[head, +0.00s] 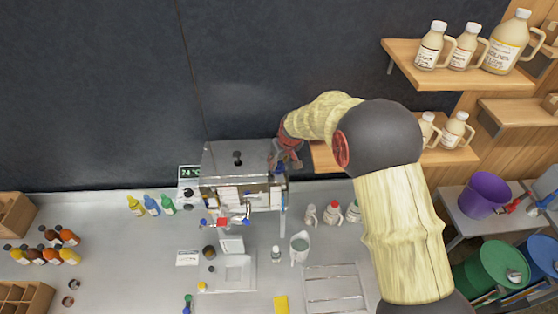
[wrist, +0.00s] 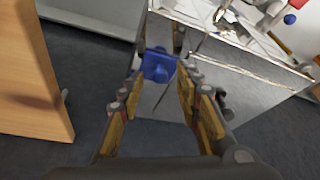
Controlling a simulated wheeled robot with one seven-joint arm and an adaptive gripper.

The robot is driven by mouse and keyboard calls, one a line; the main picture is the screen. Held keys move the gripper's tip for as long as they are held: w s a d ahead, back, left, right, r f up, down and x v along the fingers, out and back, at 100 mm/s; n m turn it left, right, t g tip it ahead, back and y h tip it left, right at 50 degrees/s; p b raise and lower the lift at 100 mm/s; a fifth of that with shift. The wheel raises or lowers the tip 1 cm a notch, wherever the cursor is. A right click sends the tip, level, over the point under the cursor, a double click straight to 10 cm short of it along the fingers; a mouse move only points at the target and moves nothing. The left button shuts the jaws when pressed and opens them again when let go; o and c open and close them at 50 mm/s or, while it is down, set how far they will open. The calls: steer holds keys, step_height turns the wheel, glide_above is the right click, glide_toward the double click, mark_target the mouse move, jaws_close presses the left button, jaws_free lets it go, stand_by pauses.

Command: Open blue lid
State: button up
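A blue part (wrist: 157,66), blocky with a round knob, shows in the wrist view just past and between my fingertips, against a shiny metal side. I cannot tell if it is the lid itself or a handle. My gripper (wrist: 162,82) has its fingers apart, one on each side of the blue part; contact is not clear. In the head view my gripper (head: 288,158) is at the right upper side of the metal evaporator box (head: 236,157). My arm and gripper hide part of that side.
Bottles with coloured caps (head: 152,205), a jug (head: 299,248) and a sink-like white tray (head: 232,272) stand on the metal counter (head: 120,270). Wooden shelves (head: 455,75) with jugs are at right. A purple bucket (head: 484,195) and green drum (head: 490,268) stand lower right.

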steer(key=shift+c, duration=0.3)
steer(key=c, duration=0.8)
jaws_close()
